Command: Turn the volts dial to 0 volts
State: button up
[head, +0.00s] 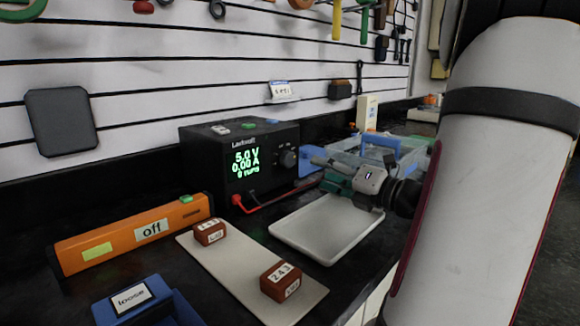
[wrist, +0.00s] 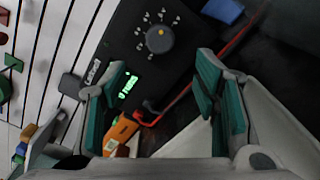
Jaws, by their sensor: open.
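A black power supply (head: 240,165) stands on the bench against the slatted wall. Its green display (head: 246,162) reads 5.0 V and 0.00 A, with a smaller line below. The volts dial (head: 287,158) is a dark knob right of the display. My gripper (head: 328,172) is in front of and right of the dial. In the wrist view my gripper (wrist: 160,85) has its green-padded fingers wide apart, with nothing between them. The dial is ahead of the fingertips, apart from them.
Red and black leads (head: 262,202) run from the supply's front. A white tray (head: 325,228) lies below my gripper; a clear bin (head: 375,150) stands behind it. An orange box marked off (head: 130,232), a board with two brown blocks (head: 222,262) and a blue bin (head: 150,303) are left.

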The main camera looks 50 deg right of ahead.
aim_at(290, 162)
jog(key=w+b, duration=0.1)
jog(key=w, duration=0.2)
jog(key=w+b, duration=0.1)
jog(key=w, duration=0.3)
jog(key=w+b, duration=0.1)
jog(key=w, duration=0.2)
jog(key=shift+w+d, duration=0.25)
jog(key=shift+d, duration=0.05)
jog(key=shift+c, duration=0.5)
jog(key=c, duration=1.1)
